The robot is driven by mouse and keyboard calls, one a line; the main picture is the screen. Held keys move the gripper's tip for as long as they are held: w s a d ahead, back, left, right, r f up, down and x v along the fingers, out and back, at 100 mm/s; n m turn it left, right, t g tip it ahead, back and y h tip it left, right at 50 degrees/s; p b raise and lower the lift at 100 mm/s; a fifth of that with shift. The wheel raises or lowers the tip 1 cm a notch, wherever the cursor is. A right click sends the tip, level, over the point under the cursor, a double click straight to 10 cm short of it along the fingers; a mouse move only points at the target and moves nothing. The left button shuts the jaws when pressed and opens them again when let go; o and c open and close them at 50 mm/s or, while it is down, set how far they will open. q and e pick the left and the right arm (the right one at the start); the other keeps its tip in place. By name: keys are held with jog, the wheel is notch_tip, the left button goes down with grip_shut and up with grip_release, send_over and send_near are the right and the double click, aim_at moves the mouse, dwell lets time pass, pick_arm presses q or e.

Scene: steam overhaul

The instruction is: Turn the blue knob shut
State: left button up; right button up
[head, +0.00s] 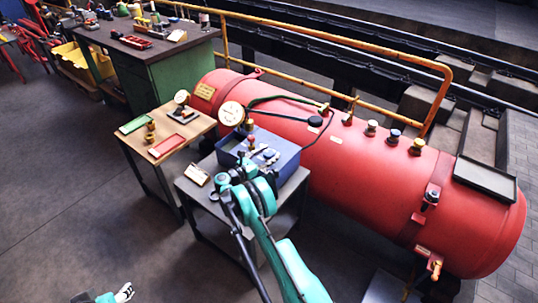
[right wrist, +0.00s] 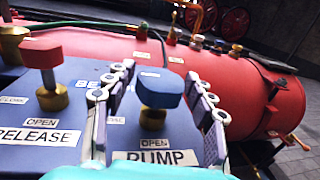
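The blue knob (right wrist: 160,90) sits on a brass stem above a label reading PUMP, with a smaller OPEN label beside it. It stands on a blue panel box, whose side shows in the head view (head: 287,168). My right gripper (right wrist: 160,72) is open, with one finger on each side of the blue knob and narrow gaps visible. In the head view my right gripper (head: 248,170) is over the near side of the box and hides part of it. My left gripper (head: 124,292) is barely in view at the bottom left, too cut off to tell its opening.
A red knob (right wrist: 43,62) on a brass stem stands left of the blue one, by a RELEASE label. A large red tank (head: 370,165) lies behind the box. A round gauge (head: 231,113) and a wooden side table (head: 158,160) stand left. Floor at left is clear.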

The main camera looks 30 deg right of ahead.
jog(key=shift+a, duration=0.1)
jog(key=v, duration=1.2)
